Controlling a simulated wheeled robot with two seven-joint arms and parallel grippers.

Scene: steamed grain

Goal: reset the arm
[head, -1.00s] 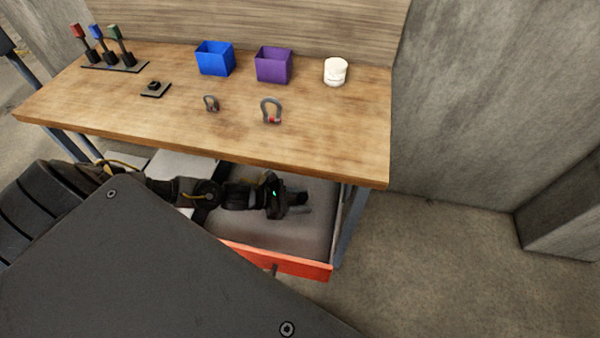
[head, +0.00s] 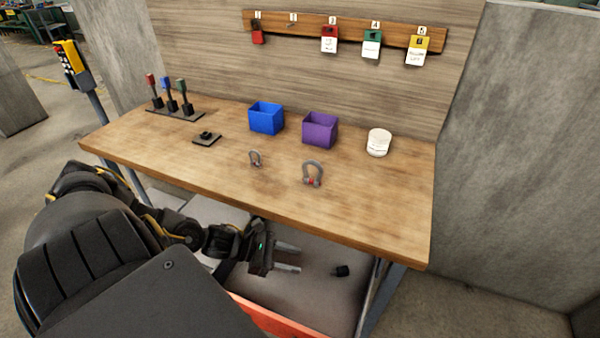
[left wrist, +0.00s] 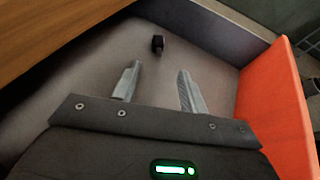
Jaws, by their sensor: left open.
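My left gripper (head: 288,258) is open and empty, over the open drawer (head: 318,290) below the table's front edge. In the left wrist view its two fingers (left wrist: 158,88) are spread apart, with the drawer floor beneath them. A small black object (head: 341,270) lies on the drawer floor to the right of the fingers. It also shows in the left wrist view (left wrist: 158,43), beyond the fingertips and apart from them. My right gripper is not in view.
The wooden table (head: 200,165) overhangs the drawer. On it are a blue bin (head: 266,118), a purple bin (head: 320,130), a white round container (head: 379,142), two shackles (head: 313,174) and three levers (head: 170,95). The orange drawer front (left wrist: 275,95) borders the drawer.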

